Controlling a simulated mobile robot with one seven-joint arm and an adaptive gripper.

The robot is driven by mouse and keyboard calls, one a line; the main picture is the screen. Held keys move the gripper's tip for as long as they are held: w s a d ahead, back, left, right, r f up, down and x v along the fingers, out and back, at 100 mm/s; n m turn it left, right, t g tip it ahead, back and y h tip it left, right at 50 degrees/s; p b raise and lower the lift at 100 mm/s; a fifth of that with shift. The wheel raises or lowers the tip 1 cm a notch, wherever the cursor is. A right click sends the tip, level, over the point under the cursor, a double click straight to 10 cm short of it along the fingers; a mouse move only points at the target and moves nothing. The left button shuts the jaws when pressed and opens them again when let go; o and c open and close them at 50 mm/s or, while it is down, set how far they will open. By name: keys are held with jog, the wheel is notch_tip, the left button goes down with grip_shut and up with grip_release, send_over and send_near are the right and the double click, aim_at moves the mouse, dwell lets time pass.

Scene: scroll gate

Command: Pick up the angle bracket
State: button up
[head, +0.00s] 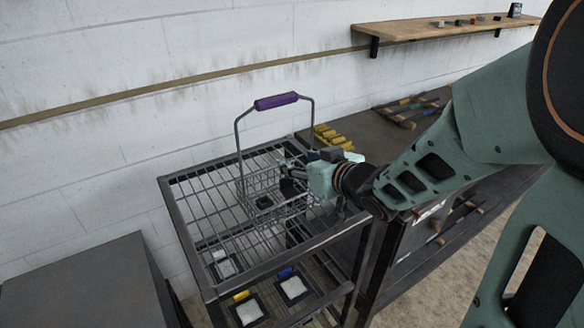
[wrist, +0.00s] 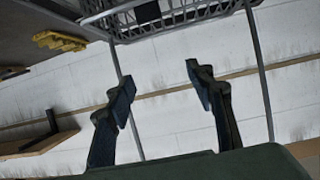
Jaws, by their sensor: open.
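My gripper (head: 290,178) is over the right side of a wire basket (head: 258,212) with a raised purple handle (head: 276,101). In the wrist view my gripper (wrist: 160,80) has its two fingers well apart with nothing between them. The basket (wrist: 190,18) shows upside down along the top edge there. A small dark piece (head: 264,202) lies in the basket; I cannot tell if it is the angle bracket. No other thing is clearly an angle bracket.
The basket stands on a dark wire-rack cart (head: 190,205). Pale square pieces (head: 294,287) with coloured tags lie lower in the cart. Yellow pieces (head: 334,137) lie on a dark bench behind. A wooden wall shelf (head: 420,28) holds small items. A dark box (head: 85,285) stands front left.

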jog(key=b, duration=0.2)
send_near(287, 180)
jog(key=x, duration=0.3)
jog(key=shift+w+a+f, duration=0.1)
jog(key=shift+w+a, duration=0.05)
jog(key=shift+b+x, duration=0.4)
jog(key=shift+x, duration=2.95)
jog(key=shift+c, duration=0.3)
grip_shut()
